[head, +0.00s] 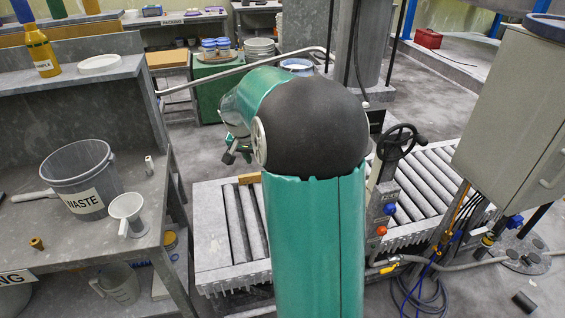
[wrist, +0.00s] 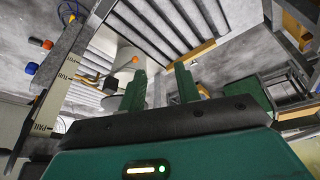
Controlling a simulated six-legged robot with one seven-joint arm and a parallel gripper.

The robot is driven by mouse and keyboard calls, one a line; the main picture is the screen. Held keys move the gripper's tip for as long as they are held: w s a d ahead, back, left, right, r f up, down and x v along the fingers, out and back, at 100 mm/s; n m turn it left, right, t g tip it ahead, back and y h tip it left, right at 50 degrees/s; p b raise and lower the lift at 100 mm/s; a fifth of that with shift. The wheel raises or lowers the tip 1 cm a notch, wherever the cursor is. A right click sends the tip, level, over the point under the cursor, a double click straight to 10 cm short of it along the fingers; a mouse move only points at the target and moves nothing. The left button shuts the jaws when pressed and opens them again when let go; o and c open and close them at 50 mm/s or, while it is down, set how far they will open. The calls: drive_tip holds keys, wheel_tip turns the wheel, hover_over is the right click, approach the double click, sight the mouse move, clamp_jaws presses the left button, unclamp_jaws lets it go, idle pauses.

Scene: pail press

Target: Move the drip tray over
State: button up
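In the wrist view, my gripper (wrist: 161,78) has two green fingers standing apart with nothing between them. A pale grey, round-edged plate (wrist: 112,53), which looks like the drip tray, lies beyond and left of the fingers, over the roller conveyor. A small orange knob (wrist: 135,59) shows at its right side, close to the left finger but seemingly apart from it. In the head view, my arm hides the tray and most of the press middle; only part of my gripper (head: 236,150) shows left of the arm, above the conveyor.
The roller conveyor (head: 210,235) runs behind my arm. A press post with a black handwheel (head: 398,142) and a grey cabinet (head: 510,110) stand right. The left bench holds a WASTE bucket (head: 80,175) and a funnel (head: 128,210). Cables and hoses (head: 425,280) lie at lower right.

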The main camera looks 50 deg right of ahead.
drive_tip(key=s+d+f+m+g, duration=0.1)
drive_tip(key=d+f+m, duration=0.4)
drive_tip(key=d+f, duration=1)
drive_tip(key=s+d, duration=0.1)
drive_tip(key=d, duration=0.2)
drive_tip(key=shift+d+f+m+g, duration=0.15)
drive_tip(key=shift+d+m+g, duration=0.15)
drive_tip(key=shift+d+m, duration=0.1)
drive_tip(key=x, duration=0.7)
drive_tip(key=shift+a+f, duration=0.15)
drive_tip(key=shift+f, duration=0.05)
drive_tip(key=shift+c, duration=0.2)
drive_tip(key=shift+r, duration=0.2)
drive_tip(key=c, duration=0.5)
